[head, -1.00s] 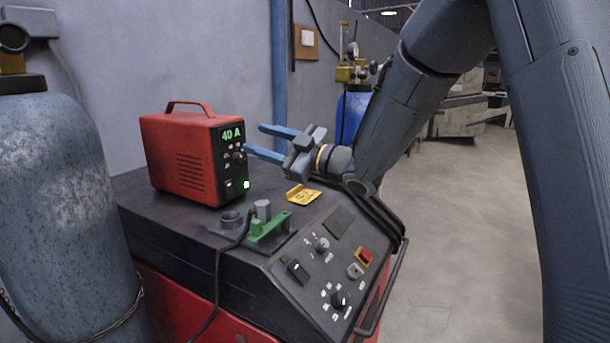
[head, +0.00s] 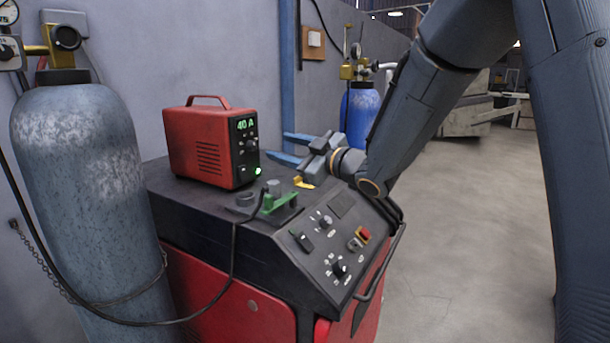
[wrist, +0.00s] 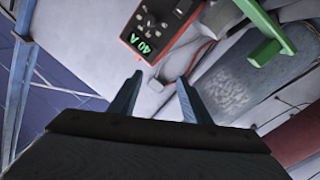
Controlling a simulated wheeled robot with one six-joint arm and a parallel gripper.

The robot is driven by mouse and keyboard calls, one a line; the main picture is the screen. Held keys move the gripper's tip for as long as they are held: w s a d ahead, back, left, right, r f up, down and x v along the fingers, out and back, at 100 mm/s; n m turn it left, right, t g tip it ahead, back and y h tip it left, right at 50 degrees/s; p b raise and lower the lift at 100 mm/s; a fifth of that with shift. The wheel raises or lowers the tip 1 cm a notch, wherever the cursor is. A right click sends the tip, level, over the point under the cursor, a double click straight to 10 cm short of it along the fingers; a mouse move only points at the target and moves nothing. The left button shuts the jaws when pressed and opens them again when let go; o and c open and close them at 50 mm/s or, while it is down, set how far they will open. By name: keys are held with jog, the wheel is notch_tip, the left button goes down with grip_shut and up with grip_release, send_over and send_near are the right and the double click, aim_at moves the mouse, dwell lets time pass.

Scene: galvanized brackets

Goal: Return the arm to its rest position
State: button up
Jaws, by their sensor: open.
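My gripper (head: 277,146) is in the middle of the head view, above the dark top of the machine cabinet, with its two blue fingers apart and pointing left. Nothing shows between them. The fingertips are just right of the red power unit (head: 205,145), which reads 40 A; I cannot tell the exact gap. In the wrist view my gripper (wrist: 160,78) also shows spread, empty fingers, with the red unit (wrist: 160,25) beyond them. My arm is bent and comes down from the upper right.
The cabinet (head: 290,240) carries knobs, a red button and a green clamp-like piece (head: 278,203). A yellow tag (head: 303,183) lies below my gripper. A grey gas cylinder (head: 85,190) stands left and a blue one (head: 362,112) behind. Floor at right is clear.

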jog(key=w+d+f+m+h+b, duration=0.1)
jog(key=d+f+m+h+b, duration=0.2)
jog(key=d+f+m+h, duration=0.55)
jog(key=s+d+f+m+g+h+b, duration=0.1)
jog(key=s+d+f+h, duration=0.1)
jog(key=s+d+f, duration=0.35)
jog(key=s+d+f+m+g+h+b, duration=0.1)
jog(key=s+d+f+g+h, duration=0.1)
jog(key=d+f, duration=0.55)
jog(key=s+d+f+m+g+b, duration=0.1)
jog(key=s+f+g, duration=0.2)
jog(key=s, duration=0.5)
jog(key=s+d+f+m+g+h+b, duration=0.1)
jog(key=s+f+m+g, duration=0.1)
jog(key=s+f, duration=0.4)
jog(key=s+f+m+g+b, duration=0.1)
jog(key=s+f+m+g, duration=0.1)
jog(key=s, duration=0.7)
notch_tip(320, 180, down, 3)
jog(key=shift+s+d+r+g+b, duration=0.2)
jog(key=shift+s+d+g+b, duration=0.15)
jog(key=shift+g, duration=0.45)
jog(key=shift+m, duration=0.25)
